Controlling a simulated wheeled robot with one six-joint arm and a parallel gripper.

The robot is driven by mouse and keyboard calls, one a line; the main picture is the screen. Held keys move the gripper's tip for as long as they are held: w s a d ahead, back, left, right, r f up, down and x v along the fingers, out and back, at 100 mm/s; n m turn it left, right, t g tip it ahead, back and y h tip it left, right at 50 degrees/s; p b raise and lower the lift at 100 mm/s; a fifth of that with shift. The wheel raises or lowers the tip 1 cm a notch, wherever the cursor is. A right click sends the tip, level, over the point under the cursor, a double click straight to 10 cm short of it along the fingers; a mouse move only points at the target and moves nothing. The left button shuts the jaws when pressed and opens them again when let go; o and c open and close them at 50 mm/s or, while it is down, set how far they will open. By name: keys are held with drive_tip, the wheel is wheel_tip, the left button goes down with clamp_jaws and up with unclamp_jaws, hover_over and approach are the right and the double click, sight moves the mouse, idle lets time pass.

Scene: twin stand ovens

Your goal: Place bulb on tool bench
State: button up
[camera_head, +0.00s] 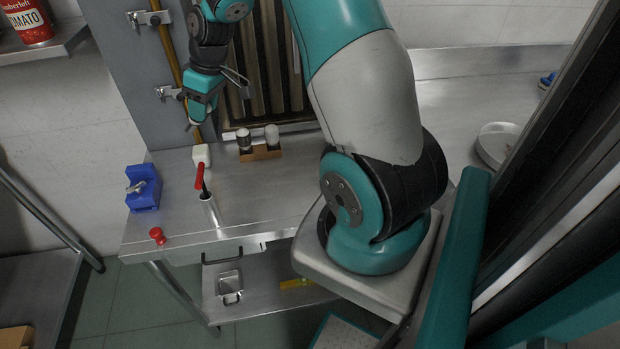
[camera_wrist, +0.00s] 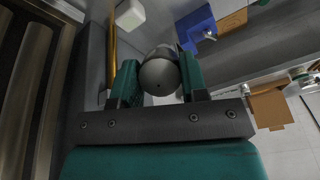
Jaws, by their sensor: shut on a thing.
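My gripper (camera_head: 192,122) is above the back left of the steel bench (camera_head: 255,200), close to the yellow pipe, pointing downward. In the wrist view my gripper (camera_wrist: 160,80) is shut on a round grey bulb (camera_wrist: 159,76), which sits between the two green fingers. Its round end faces the camera and the rest of it is hidden. In the head view the bulb is mostly hidden by the gripper and cannot be made out clearly. The gripper is apart from the bench top.
A white box (camera_head: 201,155), a wooden holder with two cylinders (camera_head: 260,152), a blue vise (camera_head: 143,188), a red-handled tool (camera_head: 203,186) and a red knob (camera_head: 157,236) are on the bench. The yellow pipe (camera_head: 169,55) runs behind. Bare steel lies at front centre.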

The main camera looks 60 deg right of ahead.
drive_tip(key=s+d+r+n+g+h+b, duration=0.1)
drive_tip(key=s+r+g+h+b, duration=0.1)
drive_tip(key=s, duration=0.4)
drive_tip(key=s+d+r+n+g+h+b, duration=0.2)
drive_tip(key=s+g, duration=0.2)
drive_tip(key=s, duration=0.3)
drive_tip(key=shift+g+h, duration=0.3)
drive_tip(key=shift+g, duration=0.1)
wheel_tip(320, 180, down, 19)
drive_tip(key=shift+f+b, duration=0.1)
drive_tip(key=shift+b, duration=0.4)
drive_tip(key=shift+c, duration=0.4)
drive_tip(key=o, duration=1)
